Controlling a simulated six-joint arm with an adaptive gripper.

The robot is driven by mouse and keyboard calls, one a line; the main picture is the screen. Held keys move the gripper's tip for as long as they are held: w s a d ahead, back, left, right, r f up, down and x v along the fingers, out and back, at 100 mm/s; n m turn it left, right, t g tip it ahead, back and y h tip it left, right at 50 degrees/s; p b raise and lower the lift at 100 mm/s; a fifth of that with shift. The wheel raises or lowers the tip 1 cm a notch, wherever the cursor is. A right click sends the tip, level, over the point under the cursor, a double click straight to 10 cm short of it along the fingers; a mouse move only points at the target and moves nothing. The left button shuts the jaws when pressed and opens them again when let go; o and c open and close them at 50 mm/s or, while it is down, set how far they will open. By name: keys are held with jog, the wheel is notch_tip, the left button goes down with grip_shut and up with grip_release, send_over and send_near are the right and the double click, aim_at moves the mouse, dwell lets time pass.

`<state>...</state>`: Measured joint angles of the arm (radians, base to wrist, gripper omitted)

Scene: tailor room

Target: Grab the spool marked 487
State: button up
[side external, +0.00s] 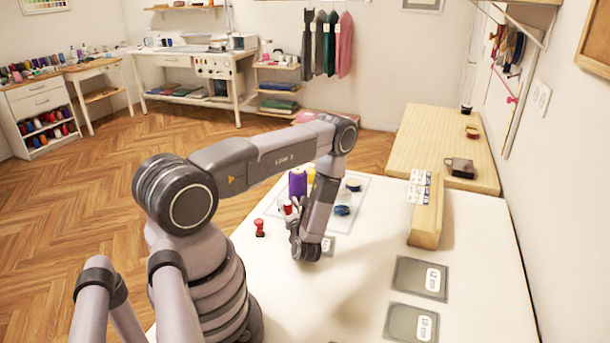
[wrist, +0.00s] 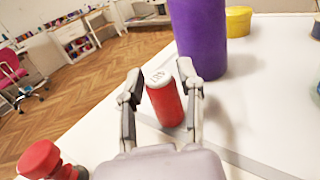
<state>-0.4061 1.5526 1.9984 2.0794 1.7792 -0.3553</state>
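A red spool with a white top (wrist: 166,104) stands between the two fingers of my gripper (wrist: 161,74) in the wrist view. The top carries a dark printed mark, too small and slanted to read surely. The fingers are apart, one on each side of the spool. A narrow gap shows on the left, and the right finger is very close to it. In the side external view my gripper (side external: 292,222) is low over the white table, with the red and white spool (side external: 287,207) at its tips, partly hidden.
A tall purple spool (wrist: 200,38) stands just behind, with a yellow spool (wrist: 238,20) farther right. A red spool-like piece (wrist: 42,160) stands at the near left.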

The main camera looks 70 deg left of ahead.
jog(key=c, duration=0.4)
